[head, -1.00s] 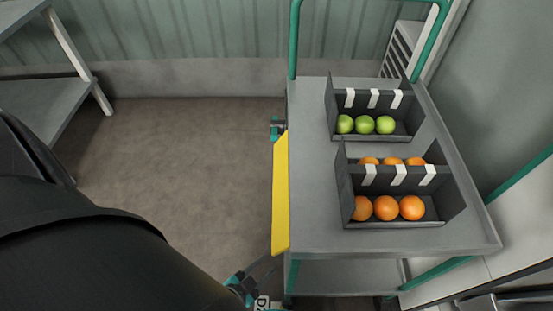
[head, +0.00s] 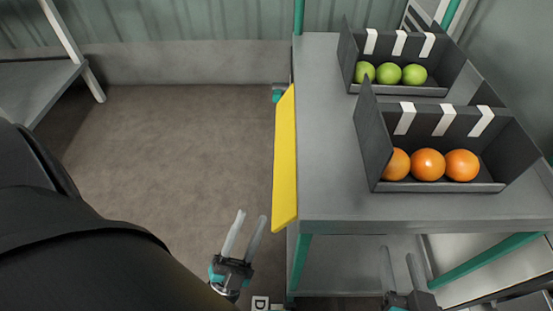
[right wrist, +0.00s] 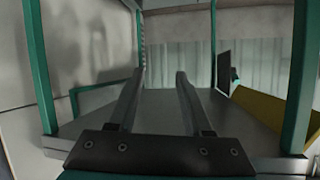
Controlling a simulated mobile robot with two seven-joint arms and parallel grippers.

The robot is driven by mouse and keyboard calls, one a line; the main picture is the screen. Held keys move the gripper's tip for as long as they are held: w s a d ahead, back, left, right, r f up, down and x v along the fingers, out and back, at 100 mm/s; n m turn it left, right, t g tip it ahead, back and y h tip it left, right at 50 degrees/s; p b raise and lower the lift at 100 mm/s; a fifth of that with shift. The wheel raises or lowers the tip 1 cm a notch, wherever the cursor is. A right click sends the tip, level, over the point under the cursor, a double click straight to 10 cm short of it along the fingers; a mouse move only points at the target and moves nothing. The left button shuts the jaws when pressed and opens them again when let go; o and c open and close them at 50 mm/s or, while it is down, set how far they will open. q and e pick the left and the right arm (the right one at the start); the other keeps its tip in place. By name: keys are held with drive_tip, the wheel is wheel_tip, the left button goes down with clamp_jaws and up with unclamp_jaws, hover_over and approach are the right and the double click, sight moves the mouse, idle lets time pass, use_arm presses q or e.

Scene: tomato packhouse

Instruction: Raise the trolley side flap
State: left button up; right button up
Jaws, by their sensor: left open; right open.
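The trolley (head: 325,130) stands right of centre in the head view. Its yellow side flap (head: 285,160) runs along the trolley's left edge and looks hung down on the outside. A yellow panel (right wrist: 270,115), which looks like the flap, shows at the right of the right wrist view. My left gripper (head: 251,216) is open and empty, just left of the flap's near end and apart from it. My right gripper (head: 398,254) is open and empty at the trolley's near end, below the top's front edge. Its fingers also show in the right wrist view (right wrist: 161,75).
A black crate of green apples (head: 372,40) and a black crate of oranges (head: 374,150) stand on the trolley top. Green posts (head: 301,262) rise at its corners. The floor (head: 180,150) left of the flap is clear. A grey shelf (head: 35,85) stands far left.

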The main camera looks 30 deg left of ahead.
use_arm(q)
drive_tip(key=p, duration=0.1)
approach(276, 159)
drive_tip(key=w+r, duration=0.1)
drive_tip(key=w, duration=0.2)
drive_tip(key=x, duration=0.6)
drive_tip(key=shift+a, duration=0.35)
drive_tip(key=shift+w+r, duration=0.35)
drive_tip(key=shift+w, duration=0.2)
use_arm(e)
drive_tip(key=shift+s+d+f+g+h, duration=0.1)
drive_tip(key=shift+d+f+g+h, duration=0.15)
drive_tip(key=shift+d+g, duration=0.25)
drive_tip(key=shift+s+d+f+g+h, duration=0.1)
drive_tip(key=shift+d+g+h, duration=0.25)
drive_tip(key=shift+d+g, duration=0.15)
use_arm(q)
drive_tip(key=shift+c, duration=0.4)
clamp_jaws()
